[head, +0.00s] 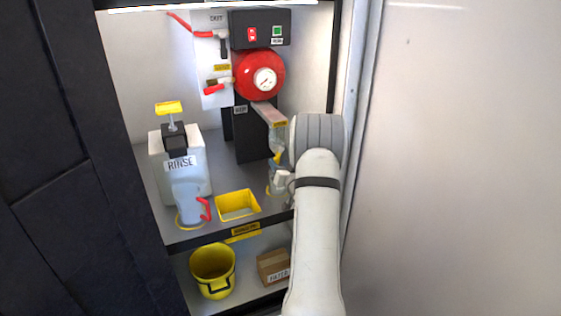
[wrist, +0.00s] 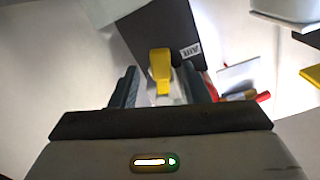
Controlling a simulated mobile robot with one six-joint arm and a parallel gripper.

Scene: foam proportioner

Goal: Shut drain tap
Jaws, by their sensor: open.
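A yellow tap lever (wrist: 160,66) stands between the two fingers of my gripper (wrist: 163,88) in the wrist view. A pale, partly hidden body lies just below the lever. The fingers are open, one on each side, and I see gaps between them and the lever. In the head view, a small yellow part (head: 277,157), which looks like the same lever, shows below the red proportioner (head: 259,75) with its gauge. My gripper in the head view is mostly hidden behind my arm. The tap's outlet and the lever's base are hidden.
A dark box labelled AIR (wrist: 165,35) stands just behind the lever. In the head view, a white RINSE tank (head: 180,162), a jug (head: 187,205) and a yellow tray (head: 238,205) occupy the shelf. A yellow bucket (head: 213,270) and a cardboard box (head: 272,265) stand below.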

